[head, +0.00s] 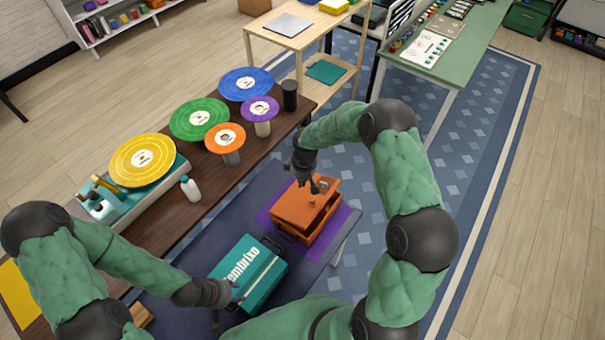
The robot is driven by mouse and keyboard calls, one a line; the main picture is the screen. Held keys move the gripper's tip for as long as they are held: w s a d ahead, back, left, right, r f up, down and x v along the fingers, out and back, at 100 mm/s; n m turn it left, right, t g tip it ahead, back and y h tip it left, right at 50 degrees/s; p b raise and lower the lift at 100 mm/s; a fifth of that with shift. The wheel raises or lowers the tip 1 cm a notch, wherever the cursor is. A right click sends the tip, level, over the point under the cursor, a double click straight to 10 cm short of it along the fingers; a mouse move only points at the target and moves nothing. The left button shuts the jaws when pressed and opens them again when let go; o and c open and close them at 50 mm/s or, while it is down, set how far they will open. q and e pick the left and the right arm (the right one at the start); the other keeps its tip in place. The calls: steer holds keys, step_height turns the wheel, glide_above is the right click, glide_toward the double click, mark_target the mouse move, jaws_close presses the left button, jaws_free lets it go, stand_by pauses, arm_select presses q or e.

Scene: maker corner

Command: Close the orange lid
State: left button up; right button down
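An orange box stands on a purple mat (346,217) on the low table.
The teal case lies just near and left of the orange box. The brown bench (232,180) behind holds a turntable with a yellow disc (128,174), several coloured discs on stands, a white bottle (190,188) and a black cup (289,95). Blue rug floor (470,150) is clear at right.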

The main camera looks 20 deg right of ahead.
arm_select(q)
steer(key=shift+r, duration=0.15)
arm_select(e)
steer(key=shift+s+d+f, duration=0.15)
steer(key=shift+s+f, duration=0.1)
steer(key=shift+f, duration=0.4)
steer(key=shift+s+d+f, duration=0.2)
steer(key=shift+s+f, duration=0.1)
steer(key=shift+f, duration=0.4)
steer(key=shift+s+d+f, duration=0.15)
steer(key=shift+s+f, duration=0.1)
steer(key=shift+f, duration=0.4)
